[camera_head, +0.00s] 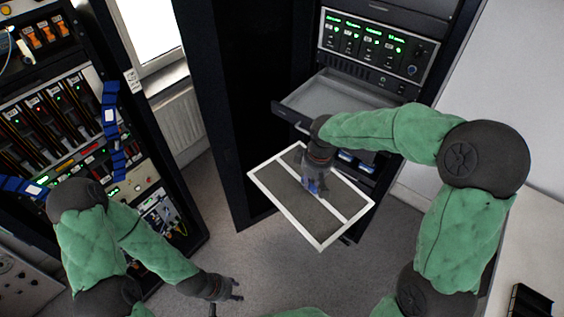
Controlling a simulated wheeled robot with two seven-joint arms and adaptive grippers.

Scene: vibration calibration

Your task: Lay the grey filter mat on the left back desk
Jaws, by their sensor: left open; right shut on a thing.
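The grey filter mat (297,202) is a flat grey panel with a white frame and a white bar across it. It hangs tilted in the air in front of the dark rack, over the carpet. My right gripper (314,186) is shut on the filter mat near its middle; the fingertips are partly hidden by the wrist. My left gripper (226,294) is open and empty, low in the picture, below and to the left of the mat. The left back desk cannot be made out in this view.
An open drawer (289,115) juts from the rack (230,110) above the mat, below a panel with green displays (375,42). An equipment rack with cables (75,125) stands at left. A white surface (535,235) lies at right. Grey carpet (190,250) is clear between.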

